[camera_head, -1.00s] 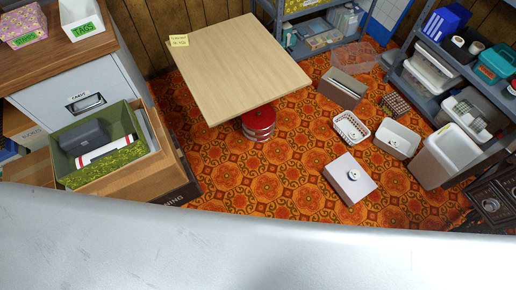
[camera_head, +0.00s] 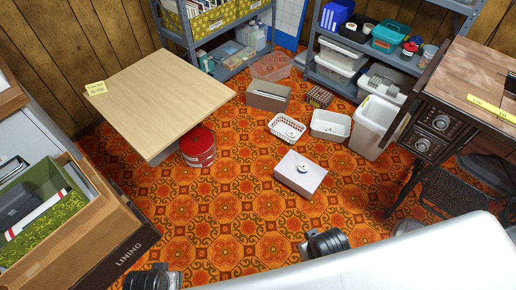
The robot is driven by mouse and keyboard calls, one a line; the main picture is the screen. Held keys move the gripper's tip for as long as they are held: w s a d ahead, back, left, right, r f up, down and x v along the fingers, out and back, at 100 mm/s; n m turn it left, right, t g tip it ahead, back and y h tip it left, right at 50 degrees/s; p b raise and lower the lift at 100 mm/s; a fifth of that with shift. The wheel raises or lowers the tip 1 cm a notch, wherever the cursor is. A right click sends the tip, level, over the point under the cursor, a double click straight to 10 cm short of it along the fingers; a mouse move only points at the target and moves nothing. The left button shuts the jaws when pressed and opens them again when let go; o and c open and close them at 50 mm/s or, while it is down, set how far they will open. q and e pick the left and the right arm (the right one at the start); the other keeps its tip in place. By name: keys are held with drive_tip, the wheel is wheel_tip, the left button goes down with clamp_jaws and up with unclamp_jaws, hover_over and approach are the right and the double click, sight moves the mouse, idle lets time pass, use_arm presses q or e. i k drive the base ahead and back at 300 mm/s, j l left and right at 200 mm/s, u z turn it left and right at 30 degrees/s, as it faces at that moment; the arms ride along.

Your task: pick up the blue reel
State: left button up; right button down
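I cannot make out a blue reel in the head view. A white box (camera_head: 311,175) on the floor has a small round pale thing on top. A white slotted basket (camera_head: 274,126) behind it holds another small pale round thing. Dark parts of my arms show at the bottom edge, but no gripper fingers can be seen, so whether either gripper holds anything is hidden.
A wooden table (camera_head: 165,95) stands left, with a red round tin (camera_head: 197,147) beneath its edge. Shelves line the back. A treadle sewing table (camera_head: 470,85) stands right. The patterned floor (camera_head: 235,215) is clear in front.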

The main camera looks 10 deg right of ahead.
sight(302, 168)
drive_tip(key=z, duration=0.95)
